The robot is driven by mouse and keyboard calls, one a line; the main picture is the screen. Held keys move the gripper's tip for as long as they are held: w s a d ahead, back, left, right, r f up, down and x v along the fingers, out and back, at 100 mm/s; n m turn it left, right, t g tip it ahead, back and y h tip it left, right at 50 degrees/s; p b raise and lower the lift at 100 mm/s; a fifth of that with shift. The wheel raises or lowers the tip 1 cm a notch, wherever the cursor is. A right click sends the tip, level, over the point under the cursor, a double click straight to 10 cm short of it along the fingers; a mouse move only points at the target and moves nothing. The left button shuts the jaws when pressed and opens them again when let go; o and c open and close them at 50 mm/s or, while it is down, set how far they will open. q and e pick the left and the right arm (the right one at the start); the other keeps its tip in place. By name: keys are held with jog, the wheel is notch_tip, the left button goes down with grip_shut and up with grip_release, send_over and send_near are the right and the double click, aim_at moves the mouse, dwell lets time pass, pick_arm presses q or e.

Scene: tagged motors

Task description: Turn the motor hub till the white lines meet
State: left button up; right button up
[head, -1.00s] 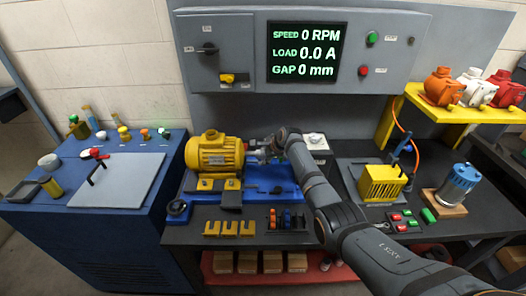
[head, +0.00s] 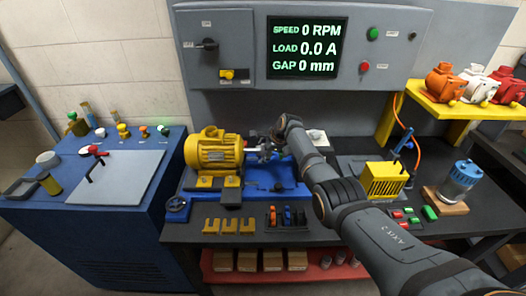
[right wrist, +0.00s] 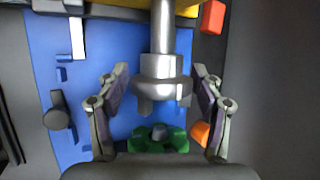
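The yellow motor (head: 214,153) sits on a blue base (head: 262,178) on the bench. In the right wrist view its silver shaft comes down from the top and ends in a grey metal hub (right wrist: 162,91) with jaws. A green coupling piece (right wrist: 158,138) lies beyond the hub's jaws. My right gripper (right wrist: 161,80) is open, one finger on each side of the hub, with gaps showing. In the head view the right gripper (head: 267,148) is at the motor's shaft end and partly covers the hub. My left gripper is not in view.
A panel screen (head: 306,48) reads speed 0 RPM, load 0.0 A, gap 0 mm. Yellow blocks (head: 230,226) and a small rack (head: 287,216) lie in front of the base. A yellow finned box (head: 383,180) stands right of my arm. A blue cabinet (head: 150,200) is at left.

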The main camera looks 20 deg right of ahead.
jog(key=shift+o, duration=0.7)
jog(key=shift+r, duration=0.1)
jog(key=v, duration=1.1)
jog(key=shift+s+d+r, duration=0.2)
jog(key=shift+r, duration=0.1)
